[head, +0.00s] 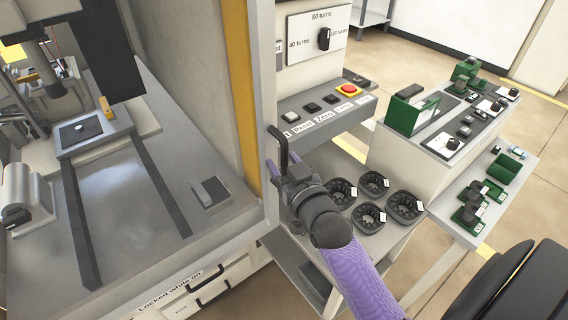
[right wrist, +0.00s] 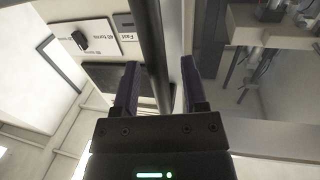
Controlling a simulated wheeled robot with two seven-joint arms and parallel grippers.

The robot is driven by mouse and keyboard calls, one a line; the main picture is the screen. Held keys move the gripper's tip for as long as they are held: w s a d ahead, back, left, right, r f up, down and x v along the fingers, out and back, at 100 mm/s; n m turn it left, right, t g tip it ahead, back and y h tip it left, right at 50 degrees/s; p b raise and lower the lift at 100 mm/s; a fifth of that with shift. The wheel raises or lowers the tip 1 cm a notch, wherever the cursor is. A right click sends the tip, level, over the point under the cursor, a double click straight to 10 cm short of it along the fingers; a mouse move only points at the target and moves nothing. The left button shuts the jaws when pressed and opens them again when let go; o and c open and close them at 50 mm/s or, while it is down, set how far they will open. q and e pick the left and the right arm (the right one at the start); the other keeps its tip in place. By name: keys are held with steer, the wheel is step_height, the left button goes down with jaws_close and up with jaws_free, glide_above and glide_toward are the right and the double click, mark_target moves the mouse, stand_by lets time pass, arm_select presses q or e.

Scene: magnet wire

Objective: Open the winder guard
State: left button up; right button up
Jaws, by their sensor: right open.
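The winder (head: 120,180) fills the left of the head view, with its grey bed and tooling visible. A light post with a yellow stripe (head: 240,90) stands at its right side. A dark upright handle (head: 281,146) is at this edge; I cannot tell how far the guard itself stands open. My right gripper (head: 284,166) is at the handle, its arm coming from the lower right. In the right wrist view the dark handle bar (right wrist: 153,45) runs between the two spread fingers of the gripper (right wrist: 158,80). Contact is unclear. My left gripper is out of view.
A control panel with a turns dial (head: 323,39), several buttons and a red stop button (head: 349,89) is right of the handle. Several black cups (head: 371,184) stand on a shelf below. A bench with green fixtures (head: 412,110) is farther right.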

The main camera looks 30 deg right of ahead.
jaws_close()
stand_by(0.5)
stand_by(0.9)
